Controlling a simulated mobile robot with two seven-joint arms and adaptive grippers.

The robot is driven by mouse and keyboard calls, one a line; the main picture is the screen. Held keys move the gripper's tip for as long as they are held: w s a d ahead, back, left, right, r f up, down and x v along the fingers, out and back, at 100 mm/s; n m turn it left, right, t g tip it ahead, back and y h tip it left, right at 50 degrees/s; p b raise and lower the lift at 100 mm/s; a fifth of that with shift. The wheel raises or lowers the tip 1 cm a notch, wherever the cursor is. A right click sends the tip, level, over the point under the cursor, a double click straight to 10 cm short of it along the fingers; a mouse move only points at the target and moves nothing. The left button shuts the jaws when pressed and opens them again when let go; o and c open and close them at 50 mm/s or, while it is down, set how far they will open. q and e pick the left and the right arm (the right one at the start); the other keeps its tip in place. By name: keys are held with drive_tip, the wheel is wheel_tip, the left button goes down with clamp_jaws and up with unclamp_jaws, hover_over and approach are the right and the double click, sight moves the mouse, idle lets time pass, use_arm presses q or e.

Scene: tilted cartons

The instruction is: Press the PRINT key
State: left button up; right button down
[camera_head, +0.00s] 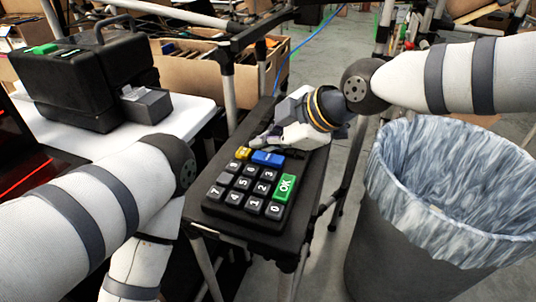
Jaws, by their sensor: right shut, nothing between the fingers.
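A black keypad (228,209) lies on a small black stand (312,178) in the middle of the head view. It has dark number keys, a green OK key (285,187), a blue key (267,158) and a yellow key (243,153). The lettering on the blue and yellow keys is too small to read, so I cannot tell which is PRINT. My right gripper (258,141) is shut and empty, with its fingertips just behind or above the blue and yellow keys. I cannot tell whether it touches the keypad. My left arm shows at the lower left, but its gripper does not.
A lined waste bin (388,240) stands right of the stand. A black case (80,75) with a grey box (146,105) beside it sits on a white table (80,143) at the left. Cardboard cartons (205,75) and metal frame posts stand behind.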

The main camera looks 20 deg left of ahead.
sight(267, 159)
drive_tip(key=shift+r+p, duration=0.55)
drive_tip(key=shift+r, duration=2)
drive_tip(key=shift+f, duration=0.15)
